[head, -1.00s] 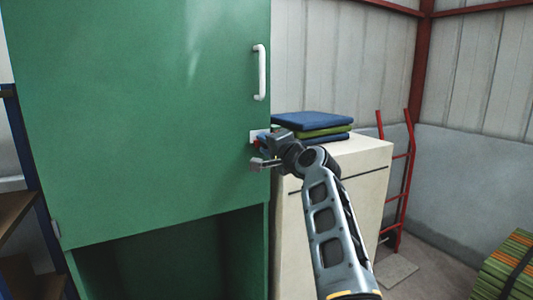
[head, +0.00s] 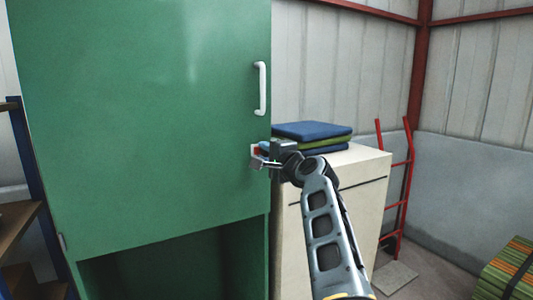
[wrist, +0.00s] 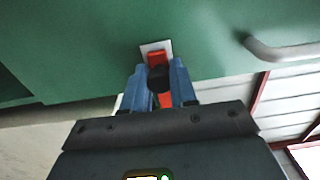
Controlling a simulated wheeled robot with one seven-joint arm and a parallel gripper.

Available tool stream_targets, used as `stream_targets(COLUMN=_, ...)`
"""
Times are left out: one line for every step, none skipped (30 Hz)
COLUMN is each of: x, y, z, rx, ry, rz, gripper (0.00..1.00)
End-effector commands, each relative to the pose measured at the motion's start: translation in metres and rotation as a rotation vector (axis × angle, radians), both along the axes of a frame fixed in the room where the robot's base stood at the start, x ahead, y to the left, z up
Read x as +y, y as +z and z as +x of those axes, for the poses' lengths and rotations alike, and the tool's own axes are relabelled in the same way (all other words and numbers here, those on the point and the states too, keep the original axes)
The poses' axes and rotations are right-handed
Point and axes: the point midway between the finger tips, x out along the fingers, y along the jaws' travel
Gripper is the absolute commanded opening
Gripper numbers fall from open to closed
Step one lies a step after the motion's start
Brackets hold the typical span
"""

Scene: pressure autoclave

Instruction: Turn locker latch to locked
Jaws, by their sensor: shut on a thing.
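The green locker (head: 150,110) fills the left of the head view, with its door closed. The latch is a red piece on a small pale plate near the door's right edge, below the white handle (head: 262,88). In the wrist view the red latch (wrist: 157,58) shows on its plate (wrist: 146,47), between my two blue fingers. My gripper (wrist: 160,80) is shut on the latch; a dark round part hides some of the red. In the head view my gripper (head: 262,160) covers most of the latch, so its exact angle is hard to tell.
A cream cabinet (head: 345,205) stands right of the locker, with folded blue and green cloths (head: 312,132) on top, close to my wrist. A red hand truck (head: 402,185) leans by the wall. Brown shelving (head: 20,225) stands at far left.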

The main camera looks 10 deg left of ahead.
Motion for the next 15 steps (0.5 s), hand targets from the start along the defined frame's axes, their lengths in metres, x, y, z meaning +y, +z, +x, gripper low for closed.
stream_targets(x=-0.0010, y=0.0016, z=0.0004, rx=-0.002, ry=-0.002, rz=0.002, gripper=0.00)
stream_targets(x=-0.0010, y=0.0017, z=0.0004, rx=-0.002, ry=-0.002, rz=0.002, gripper=0.00)
stream_targets(x=-0.0010, y=0.0017, z=0.0004, rx=-0.002, ry=-0.002, rz=0.002, gripper=0.30)
stream_targets(x=-0.0010, y=0.0017, z=0.0004, rx=-0.002, ry=-0.002, rz=0.002, gripper=0.33)
stream_targets(x=-0.0010, y=0.0016, z=0.0004, rx=-0.002, ry=-0.002, rz=0.002, gripper=0.36)
stream_targets(x=-0.0009, y=0.0015, z=0.0004, rx=-0.002, ry=-0.002, rz=0.001, gripper=0.40)
stream_targets(x=-0.0009, y=0.0014, z=0.0004, rx=-0.002, ry=-0.002, rz=0.001, gripper=0.43)
stream_targets(x=-0.0008, y=0.0012, z=0.0003, rx=-0.002, ry=-0.002, rz=0.001, gripper=0.46)
stream_targets(x=-0.0007, y=0.0011, z=0.0002, rx=-0.002, ry=-0.001, rz=0.001, gripper=0.49)
stream_targets(x=-0.0006, y=0.0010, z=0.0003, rx=-0.002, ry=-0.001, rz=0.001, gripper=0.49)
stream_targets(x=-0.0006, y=0.0008, z=0.0003, rx=-0.001, ry=-0.001, rz=0.001, gripper=0.49)
stream_targets(x=-0.0005, y=0.0008, z=0.0002, rx=-0.001, ry=-0.001, rz=0.001, gripper=0.49)
stream_targets(x=-0.0005, y=0.0007, z=0.0002, rx=-0.001, ry=-0.001, rz=0.001, gripper=0.49)
stream_targets(x=-0.0005, y=0.0006, z=0.0002, rx=-0.001, ry=-0.001, rz=0.000, gripper=0.49)
stream_targets(x=-0.0005, y=0.0006, z=0.0001, rx=-0.001, ry=-0.001, rz=0.000, gripper=0.49)
